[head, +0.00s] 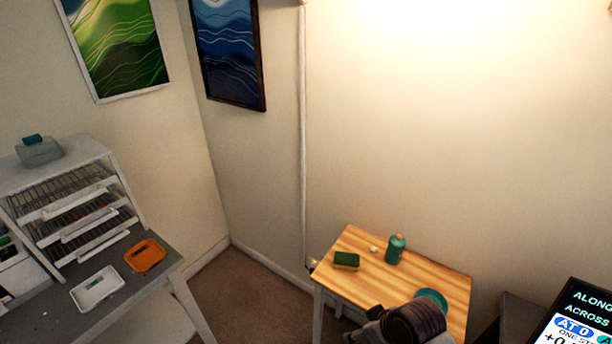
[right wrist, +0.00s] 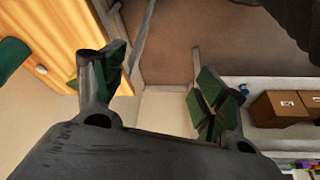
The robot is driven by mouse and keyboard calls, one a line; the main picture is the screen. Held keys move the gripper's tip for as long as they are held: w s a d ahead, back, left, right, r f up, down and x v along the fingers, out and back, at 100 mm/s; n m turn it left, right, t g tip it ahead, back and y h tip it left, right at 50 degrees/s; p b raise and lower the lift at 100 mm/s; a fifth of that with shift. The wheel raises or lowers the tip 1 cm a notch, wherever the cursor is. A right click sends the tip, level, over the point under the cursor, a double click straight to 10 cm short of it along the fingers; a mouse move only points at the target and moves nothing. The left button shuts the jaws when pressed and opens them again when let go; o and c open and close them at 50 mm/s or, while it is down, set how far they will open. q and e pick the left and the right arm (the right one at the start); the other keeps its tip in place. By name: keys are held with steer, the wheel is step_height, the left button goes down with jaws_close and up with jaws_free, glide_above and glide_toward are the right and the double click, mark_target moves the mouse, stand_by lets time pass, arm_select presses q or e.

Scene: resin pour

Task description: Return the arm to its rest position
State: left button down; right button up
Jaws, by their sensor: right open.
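My right gripper (right wrist: 160,88) is open in the right wrist view, with its two fingers spread apart. Nothing is held between them; only wall and floor show in the gap. In the head view part of my right arm (head: 415,320) hangs over the near edge of the small wooden table (head: 345,285); its fingertips cannot be made out there. My left gripper is in neither view.
On the table stand a teal bottle (head: 396,249), a green and yellow sponge (head: 346,261) and a teal round item (head: 432,297) partly behind my arm. At left, a grey bench holds a white tray (head: 97,289), an orange tray (head: 146,256) and a rack (head: 75,205). A screen (head: 580,320) is at right.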

steer(key=shift+s+d+m+h, duration=1.2)
steer(key=shift+s+d+m, duration=1.4)
steer(key=shift+d, duration=1)
step_height(320, 180, down, 32)
steer(key=s+g, duration=0.1)
steer(key=s, duration=0.2)
steer(key=s+d+f+g, duration=0.1)
steer(key=s+d+f, duration=0.1)
steer(key=s+f, duration=0.8)
steer(key=s+d+f+n, duration=0.1)
steer(key=s+d+f, duration=0.1)
steer(key=s+f, duration=0.8)
steer(key=shift+s+f+g, duration=0.25)
steer(key=shift+s+g, duration=0.15)
steer(key=shift+s, duration=0.75)
